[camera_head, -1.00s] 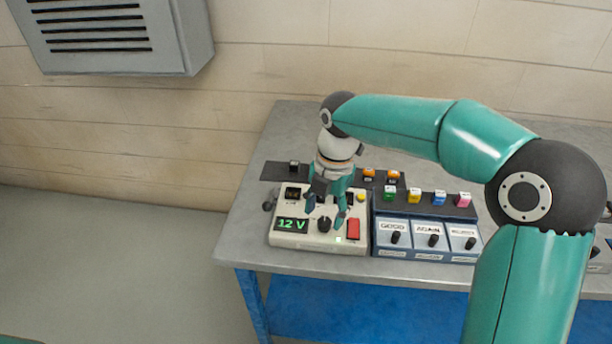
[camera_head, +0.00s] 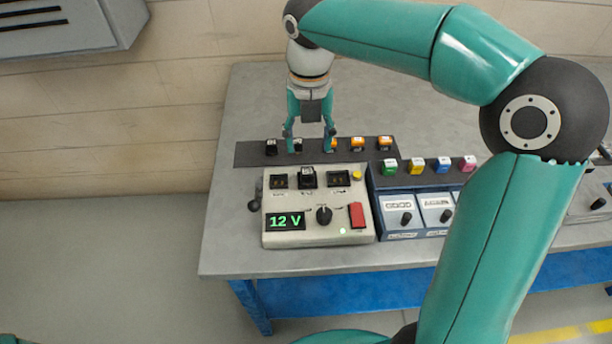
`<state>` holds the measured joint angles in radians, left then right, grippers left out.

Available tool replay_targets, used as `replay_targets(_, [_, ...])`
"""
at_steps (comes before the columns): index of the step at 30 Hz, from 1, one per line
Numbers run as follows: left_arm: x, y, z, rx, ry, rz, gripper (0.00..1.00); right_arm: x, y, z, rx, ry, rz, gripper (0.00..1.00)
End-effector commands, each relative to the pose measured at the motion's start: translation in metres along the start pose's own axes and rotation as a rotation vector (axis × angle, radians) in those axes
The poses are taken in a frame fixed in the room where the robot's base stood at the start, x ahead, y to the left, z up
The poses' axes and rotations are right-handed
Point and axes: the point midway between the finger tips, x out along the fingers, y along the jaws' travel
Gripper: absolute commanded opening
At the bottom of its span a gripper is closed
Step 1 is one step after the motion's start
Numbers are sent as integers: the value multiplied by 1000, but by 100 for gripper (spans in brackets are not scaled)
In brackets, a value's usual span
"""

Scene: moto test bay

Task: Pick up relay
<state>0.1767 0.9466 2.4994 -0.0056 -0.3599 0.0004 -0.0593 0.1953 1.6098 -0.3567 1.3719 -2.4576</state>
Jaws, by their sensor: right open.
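My right gripper (camera_head: 310,142) is open and points down at the dark strip (camera_head: 315,155) behind the tester. Several small relays stand in a row on this strip: a black one (camera_head: 271,147) at the left, a dark one with a pale top (camera_head: 298,144) by the left finger, and orange ones (camera_head: 357,143) to the right. The right finger partly hides the nearest orange relay (camera_head: 334,144). I cannot tell whether the fingers touch any relay. A black relay (camera_head: 307,178) sits in the tester's middle socket. My left gripper is not in view.
The cream tester (camera_head: 285,239) shows "12 V" and has a knob (camera_head: 324,214) and red switch (camera_head: 357,214). Right of it are blue labelled bins (camera_head: 398,218) with coloured blocks (camera_head: 417,166) behind. The grey table (camera_head: 225,225) is clear behind the strip.

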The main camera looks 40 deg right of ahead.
Motion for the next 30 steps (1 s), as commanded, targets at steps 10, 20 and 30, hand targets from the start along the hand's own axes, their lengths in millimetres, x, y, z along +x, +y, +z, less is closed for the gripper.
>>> replay_targets(10, [4, -2, 0, 0, 1, 0, 40, 38, 0, 0, 2, 0, 0, 58])
replay_targets(20, [6, -2, 0, 0, 1, 0, 40, 78, 3, -2, 1, 2, -1, 58])
replay_targets(30, [6, -2, 0, 0, 1, 0, 40, 88, 3, -1, 2, 0, 1, 58])
